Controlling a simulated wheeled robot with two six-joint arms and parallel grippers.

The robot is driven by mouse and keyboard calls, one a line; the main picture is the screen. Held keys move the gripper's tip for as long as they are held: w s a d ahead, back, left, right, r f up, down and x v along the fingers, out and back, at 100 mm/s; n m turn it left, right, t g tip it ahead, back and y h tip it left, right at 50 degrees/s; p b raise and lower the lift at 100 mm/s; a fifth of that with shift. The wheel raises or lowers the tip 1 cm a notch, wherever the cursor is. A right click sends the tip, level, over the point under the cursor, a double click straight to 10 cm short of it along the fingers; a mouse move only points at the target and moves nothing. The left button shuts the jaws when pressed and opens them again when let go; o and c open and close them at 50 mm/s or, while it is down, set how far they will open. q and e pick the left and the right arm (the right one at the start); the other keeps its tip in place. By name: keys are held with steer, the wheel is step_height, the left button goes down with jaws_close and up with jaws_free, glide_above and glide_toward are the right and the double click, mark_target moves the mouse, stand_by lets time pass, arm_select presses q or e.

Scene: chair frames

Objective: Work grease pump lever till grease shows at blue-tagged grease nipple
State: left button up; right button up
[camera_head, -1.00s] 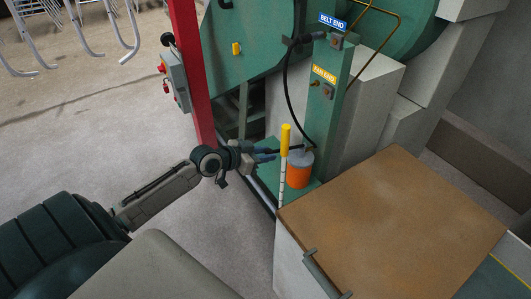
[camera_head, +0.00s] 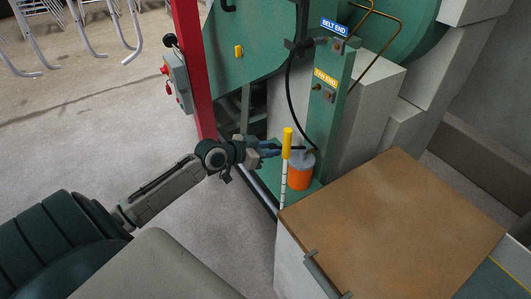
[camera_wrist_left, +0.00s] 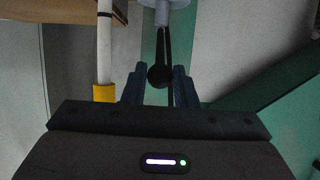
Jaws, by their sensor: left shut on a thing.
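The grease pump (camera_head: 300,178) is an orange can with a grey top on a green base. Its dark lever has a black knob (camera_wrist_left: 158,76), which sits between my left gripper's fingers in the left wrist view (camera_wrist_left: 157,88). My left gripper (camera_head: 272,150) is shut on the lever, left of the can. A black hose (camera_head: 289,95) rises from the pump to the green post's top. There the blue BELT END tag (camera_head: 334,26) sits above a small nipple (camera_head: 338,45) by the hose end. Grease is too small to tell. My right gripper is out of view.
A white rod with a yellow top (camera_head: 287,143) stands close beside the gripper. A red post (camera_head: 190,70) with a grey switch box (camera_head: 178,80) is behind my arm. The yellow FAN END tag (camera_head: 325,77) is lower on the green post. A brown-topped bench (camera_head: 395,235) lies right.

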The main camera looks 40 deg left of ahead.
arm_select(q)
steer(key=shift+w+d+r, duration=0.15)
steer(key=shift+w+r, duration=0.25)
steer(key=shift+r, duration=0.4)
steer(key=shift+w+d+r+p, duration=0.15)
steer(key=shift+w+r+p, duration=0.2)
steer(key=shift+r+p, duration=0.25)
steer(key=o, duration=0.9)
